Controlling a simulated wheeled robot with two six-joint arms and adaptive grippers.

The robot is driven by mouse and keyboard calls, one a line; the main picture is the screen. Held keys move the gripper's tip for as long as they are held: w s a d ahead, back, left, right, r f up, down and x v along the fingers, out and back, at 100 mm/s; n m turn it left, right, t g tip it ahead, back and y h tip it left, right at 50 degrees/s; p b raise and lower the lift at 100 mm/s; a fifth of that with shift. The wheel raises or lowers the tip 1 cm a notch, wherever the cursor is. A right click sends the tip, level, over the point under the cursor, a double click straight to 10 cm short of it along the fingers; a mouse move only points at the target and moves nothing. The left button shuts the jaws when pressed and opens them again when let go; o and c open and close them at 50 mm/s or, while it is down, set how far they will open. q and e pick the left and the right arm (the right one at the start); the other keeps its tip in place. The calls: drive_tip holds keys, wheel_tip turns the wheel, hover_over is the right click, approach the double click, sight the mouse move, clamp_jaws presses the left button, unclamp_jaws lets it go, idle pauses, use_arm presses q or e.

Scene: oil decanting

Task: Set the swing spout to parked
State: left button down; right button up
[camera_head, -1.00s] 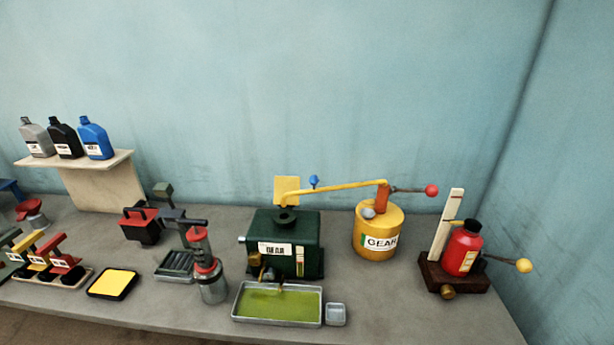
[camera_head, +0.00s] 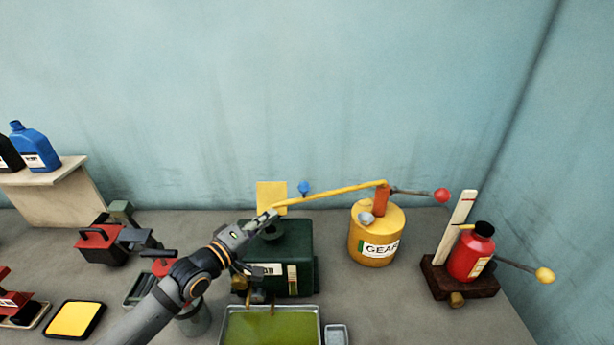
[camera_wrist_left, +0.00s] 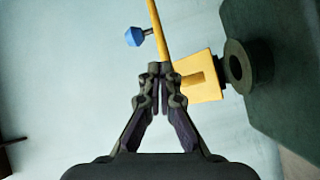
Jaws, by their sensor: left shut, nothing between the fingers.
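The swing spout (camera_head: 330,192) is a long yellow arm reaching left from the orange post of a yellow GEAR can (camera_head: 376,248). Its free end is above the dark green tank (camera_head: 300,258), near the round filler neck (camera_head: 272,232). A blue knob (camera_head: 304,187) stands on the spout; it also shows in the left wrist view (camera_wrist_left: 135,37). My left gripper (camera_head: 270,214) is shut and empty by the spout's free end. In the left wrist view, its closed fingertips (camera_wrist_left: 160,70) are close to the spout (camera_wrist_left: 158,30); I cannot tell whether they touch. My right gripper is out of view.
A red-knobbed lever (camera_head: 441,195) sticks out right of the can's post. A red bottle (camera_head: 472,253) on a wooden stand is farther right. A tray of green oil (camera_head: 314,325) lies in front of the tank. A shelf (camera_head: 60,195) with bottles stands at left.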

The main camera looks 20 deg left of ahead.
use_arm(q)
drive_tip(key=w+d+r+n+t+b, duration=0.1)
drive_tip(key=w+d+r+b, duration=0.2)
drive_tip(key=w, duration=0.7)
drive_tip(key=shift+r, duration=0.4)
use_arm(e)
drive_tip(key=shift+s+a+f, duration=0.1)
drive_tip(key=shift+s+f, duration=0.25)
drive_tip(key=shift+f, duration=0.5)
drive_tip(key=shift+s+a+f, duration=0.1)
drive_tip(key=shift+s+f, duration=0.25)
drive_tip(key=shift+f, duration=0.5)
